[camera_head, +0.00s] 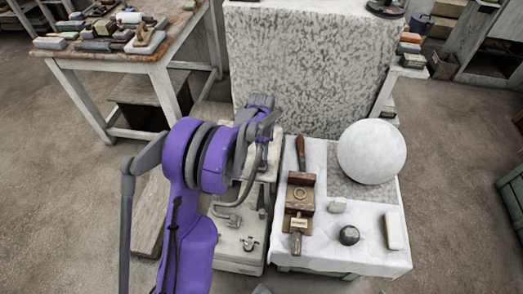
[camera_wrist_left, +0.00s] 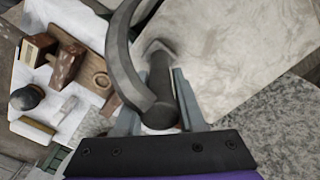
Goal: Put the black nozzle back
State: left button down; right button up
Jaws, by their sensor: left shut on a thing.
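My left arm comes in from the left in the head view, and its gripper (camera_head: 264,122) is over the back of a cream machine (camera_head: 237,254). In the left wrist view the gripper (camera_wrist_left: 158,112) is shut on the black nozzle (camera_wrist_left: 162,88), a dark grey tube with a wider angled end. A thick grey hose (camera_wrist_left: 136,62) curves beside the nozzle. In the head view my arm hides much of the nozzle and part of the machine's top. I cannot tell whether the nozzle touches anything below.
A white-covered table (camera_head: 372,262) stands right of the machine. It holds a white sphere (camera_head: 371,152), a wooden block fixture (camera_head: 300,195), a dark ball (camera_head: 349,235) and pale blocks. A large speckled block (camera_head: 310,65) stands behind. A cluttered wooden bench (camera_head: 172,30) is at back left.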

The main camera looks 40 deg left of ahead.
pick_arm(q)
jog(key=c, duration=0.5)
grip_release()
notch_tip(320, 180, up, 12)
jog(key=shift+r+p, duration=0.1)
jog(key=shift+p, duration=0.5)
jog(key=s+d+n+t, duration=0.3)
jog(key=s+d+t, duration=0.2)
jog(key=s+d, duration=1.5)
jog(key=shift+s+d+f, duration=0.2)
jog(key=shift+s+f, duration=0.1)
jog(key=shift+s, duration=0.7)
